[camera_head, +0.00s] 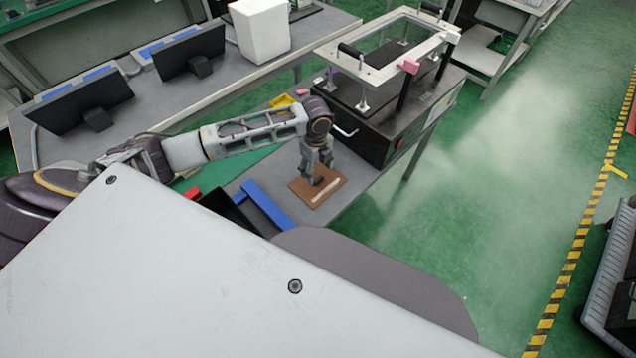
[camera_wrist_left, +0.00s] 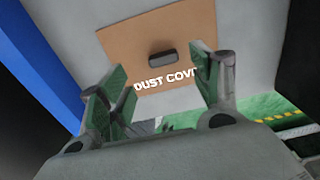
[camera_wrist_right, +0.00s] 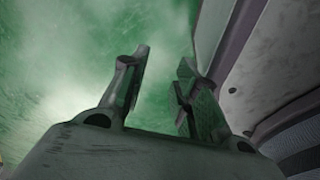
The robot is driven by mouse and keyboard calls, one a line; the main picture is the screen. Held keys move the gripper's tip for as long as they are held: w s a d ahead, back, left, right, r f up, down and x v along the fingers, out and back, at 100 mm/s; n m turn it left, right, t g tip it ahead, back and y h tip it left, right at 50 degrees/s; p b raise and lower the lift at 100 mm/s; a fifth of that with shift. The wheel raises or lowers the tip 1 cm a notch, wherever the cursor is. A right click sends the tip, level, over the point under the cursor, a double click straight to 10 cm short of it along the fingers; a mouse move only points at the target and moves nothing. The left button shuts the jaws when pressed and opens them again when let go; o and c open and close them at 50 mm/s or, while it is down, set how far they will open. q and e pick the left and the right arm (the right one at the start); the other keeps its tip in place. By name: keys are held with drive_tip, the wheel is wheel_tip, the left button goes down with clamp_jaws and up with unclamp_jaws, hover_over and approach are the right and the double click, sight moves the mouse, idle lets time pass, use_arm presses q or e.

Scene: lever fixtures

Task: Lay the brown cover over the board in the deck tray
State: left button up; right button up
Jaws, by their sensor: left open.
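The brown cover (camera_head: 327,193) lies flat on the grey bench in the head view. In the left wrist view the cover (camera_wrist_left: 122,42) shows white lettering, partly hidden by a finger, and a dark raised handle (camera_wrist_left: 162,58). My left gripper (camera_head: 318,178) is above the cover, fingers pointing down. In the left wrist view its fingers (camera_wrist_left: 158,92) are spread apart with nothing between them; I cannot tell whether they touch the cover. My right gripper (camera_wrist_right: 160,72) is open and empty over green floor. I cannot make out the board or clearly identify the deck tray.
A dark machine (camera_head: 375,125) with a raised pale frame (camera_head: 385,62) stands behind the cover. A blue bar (camera_head: 267,206) lies left of the cover. A white bin (camera_head: 262,32) and dark monitors (camera_head: 190,52) stand on the back bench. Open floor (camera_head: 480,150) lies to the right.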

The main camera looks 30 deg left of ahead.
sight(318, 179)
use_arm(q)
drive_tip(key=shift+f, duration=0.15)
drive_tip(key=shift+d+f, duration=0.1)
drive_tip(key=shift+f, duration=0.4)
wheel_tip(318, 179, down, 3)
drive_tip(key=shift+w+d+r+b, duration=0.1)
drive_tip(key=shift+w+b, duration=0.05)
drive_tip(key=shift+b, duration=0.2)
drive_tip(key=shift+f, duration=0.65)
use_arm(e)
drive_tip(key=shift+w+a, duration=0.45)
drive_tip(key=shift+w, duration=0.2)
drive_tip(key=shift+s, duration=0.15)
use_arm(q)
drive_tip(key=c, duration=1.2)
drive_tip(key=shift+c, duration=0.2)
